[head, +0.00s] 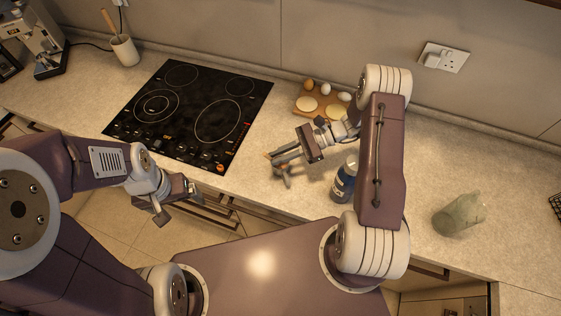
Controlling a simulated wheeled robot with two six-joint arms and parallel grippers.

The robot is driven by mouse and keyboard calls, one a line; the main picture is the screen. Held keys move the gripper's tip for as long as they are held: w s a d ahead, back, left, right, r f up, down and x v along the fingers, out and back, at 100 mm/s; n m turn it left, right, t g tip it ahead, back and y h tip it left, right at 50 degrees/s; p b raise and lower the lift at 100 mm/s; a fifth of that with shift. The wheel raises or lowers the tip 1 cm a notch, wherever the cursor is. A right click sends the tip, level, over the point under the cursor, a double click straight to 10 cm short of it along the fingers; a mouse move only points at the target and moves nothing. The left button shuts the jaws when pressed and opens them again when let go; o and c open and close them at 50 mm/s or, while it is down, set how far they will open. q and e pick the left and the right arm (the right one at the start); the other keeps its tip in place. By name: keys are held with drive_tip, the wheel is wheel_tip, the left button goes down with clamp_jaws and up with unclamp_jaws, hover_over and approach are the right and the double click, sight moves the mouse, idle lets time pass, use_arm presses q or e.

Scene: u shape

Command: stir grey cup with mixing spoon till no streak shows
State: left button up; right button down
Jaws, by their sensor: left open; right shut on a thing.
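My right gripper (279,166) is over the counter, just right of the hob. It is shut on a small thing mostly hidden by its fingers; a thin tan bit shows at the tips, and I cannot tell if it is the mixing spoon. My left gripper (178,207) is open and empty, in front of the counter's edge. I cannot make out a grey cup near either gripper. A pale cup-like pot (124,51) with a brown handle sticking out stands at the back left, far from both grippers.
A black hob (190,113) lies left of centre. A wooden board (318,108) with eggs and pale discs is behind my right gripper. A dark blue bottle (343,181) stands close to my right arm. A greenish glass jar (459,213) is at right. A coffee machine (38,38) stands back left.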

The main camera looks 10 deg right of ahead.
wheel_tip(320, 180, up, 7)
drive_tip(key=s+a+p, duration=0.1)
drive_tip(key=a+p, duration=0.1)
drive_tip(key=p, duration=0.3)
drive_tip(key=shift+a+f, duration=0.2)
drive_tip(key=shift+a, duration=0.1)
drive_tip(key=shift+s, duration=0.1)
wheel_tip(320, 180, up, 5)
drive_tip(key=p, duration=0.4)
idle(0.6)
